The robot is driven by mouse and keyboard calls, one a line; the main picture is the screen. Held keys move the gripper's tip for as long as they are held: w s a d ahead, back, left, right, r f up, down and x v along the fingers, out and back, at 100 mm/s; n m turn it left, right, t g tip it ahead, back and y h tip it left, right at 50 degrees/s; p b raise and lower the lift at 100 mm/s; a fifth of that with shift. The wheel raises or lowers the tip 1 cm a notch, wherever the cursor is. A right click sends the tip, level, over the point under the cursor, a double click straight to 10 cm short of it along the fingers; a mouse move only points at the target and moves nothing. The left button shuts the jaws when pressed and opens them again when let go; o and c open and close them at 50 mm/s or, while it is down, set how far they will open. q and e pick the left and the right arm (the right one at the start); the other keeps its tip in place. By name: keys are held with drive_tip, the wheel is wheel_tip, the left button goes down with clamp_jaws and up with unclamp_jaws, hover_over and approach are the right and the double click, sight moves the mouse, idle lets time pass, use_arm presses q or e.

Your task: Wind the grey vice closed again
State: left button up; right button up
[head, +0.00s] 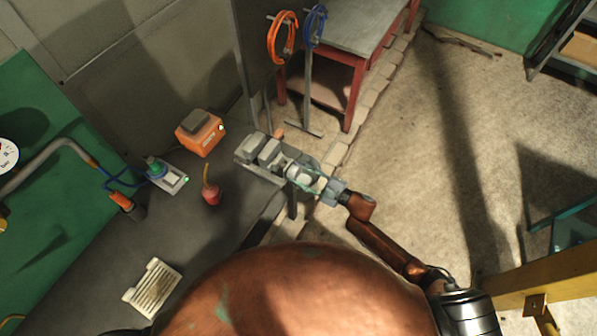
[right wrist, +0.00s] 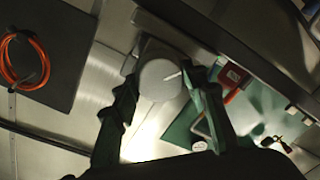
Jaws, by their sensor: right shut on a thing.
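The grey vice (head: 268,153) is mounted at the right edge of the dark bench in the head view, its blocky jaws toward the left. Whether its jaws touch is too small to tell. My right gripper (head: 309,181) reaches it from the right and is shut on the vice's handle end. In the right wrist view a round grey knob (right wrist: 158,82) with a white mark line sits between the two green fingers of my right gripper (right wrist: 163,86). The far side of the knob is hidden. My left gripper is not in view.
On the bench (head: 95,250) are an orange box (head: 200,133), a red can with a spout (head: 211,194), a small device with a green top (head: 162,172) and a white slotted tray (head: 152,288). A red-legged table (head: 355,75) stands behind.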

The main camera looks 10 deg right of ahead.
drive_tip(key=m+p, duration=0.1)
drive_tip(key=m, duration=0.2)
drive_tip(key=shift+r+m+p, duration=0.1)
drive_tip(key=shift+m+p, duration=0.25)
drive_tip(key=shift+m, duration=0.05)
drive_tip(key=m+p, duration=0.1)
drive_tip(key=m, duration=0.2)
drive_tip(key=shift+d+m, duration=0.1)
drive_tip(key=shift+m, duration=0.2)
drive_tip(key=m+p, duration=0.1)
drive_tip(key=m, duration=0.2)
drive_tip(key=shift+w+m, duration=0.1)
drive_tip(key=shift+m, duration=0.2)
drive_tip(key=m, duration=0.3)
drive_tip(key=shift+m, duration=0.3)
drive_tip(key=m, duration=0.3)
drive_tip(key=shift+m, duration=0.3)
drive_tip(key=m, duration=0.2)
drive_tip(key=shift+f+m, duration=0.25)
drive_tip(key=shift+m, duration=0.15)
drive_tip(key=m+b, duration=0.1)
drive_tip(key=m, duration=0.2)
drive_tip(key=shift+m, duration=0.3)
drive_tip(key=shift+m+b, duration=0.75)
drive_tip(key=shift+m, duration=1.35)
